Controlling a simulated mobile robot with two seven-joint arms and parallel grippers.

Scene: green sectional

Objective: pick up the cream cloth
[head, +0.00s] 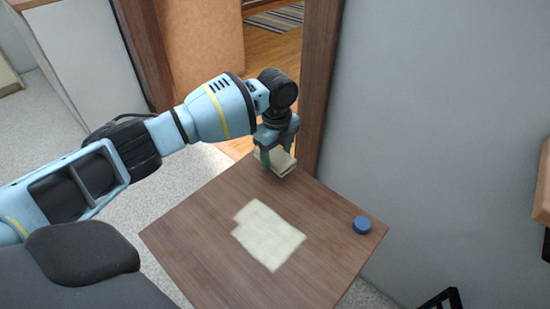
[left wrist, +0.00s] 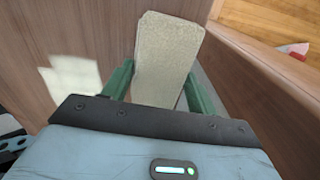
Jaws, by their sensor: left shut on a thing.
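My left gripper (head: 279,157) is at the far corner of a small brown wooden table (head: 195,225), pointing down. A second, flat cream cloth piece (head: 268,236) lies spread on the middle of the table, apart from the gripper. It also shows in the left wrist view (left wrist: 72,76). My right gripper is not in view.
A blue round object (head: 362,225) sits near the table's right corner. A brown door frame (head: 318,85) and a grey wall (head: 440,130) rise behind the table. Beyond the doorway are wooden floor and a striped rug (head: 275,18). The table's left part is clear.

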